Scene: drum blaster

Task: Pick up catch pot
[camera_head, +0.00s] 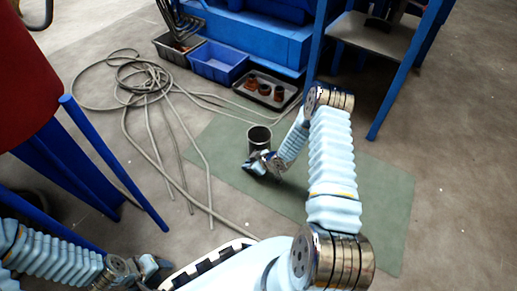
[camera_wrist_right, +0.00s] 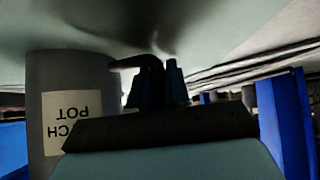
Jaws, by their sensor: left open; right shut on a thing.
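The catch pot (camera_head: 259,139) is a dark grey cylinder with an open top, on the green mat in the head view. In the right wrist view the pot (camera_wrist_right: 78,75) appears upside down, with a white label whose visible letters read "CH POT". My right gripper (camera_head: 262,165) is at the pot's near side. In the right wrist view its fingers (camera_wrist_right: 158,85) are shut on a dark handle-like bar at the pot's side. Whether the pot's base touches the mat is hard to tell. My left gripper (camera_head: 152,268) is open and empty at the lower left, far from the pot.
A green mat (camera_head: 385,200) covers the floor around the pot. A grey hose (camera_head: 140,85) lies coiled to the left. A blue bin (camera_head: 218,63) and a black tray (camera_head: 262,92) with brown parts stand behind. Blue-legged stands flank both sides.

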